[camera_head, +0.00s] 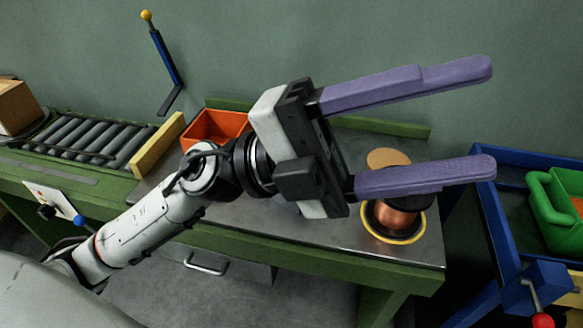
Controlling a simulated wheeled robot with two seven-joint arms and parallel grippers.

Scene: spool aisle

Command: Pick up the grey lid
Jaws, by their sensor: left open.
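I cannot make out a grey lid in the head view; it may be hidden behind my gripper or out of the picture. My left gripper (490,118) is large in front, its two purple fingers spread wide, with nothing between them. It hangs over the right part of the metal-topped bench. A tan disc (388,157) shows between the fingers, behind the spool. My right gripper is not in view.
An orange bin (213,127) stands on the green-framed bench (305,255), partly behind my gripper. A roller conveyor (85,137) with a cardboard box (17,107) is at left. The bench front is clear.

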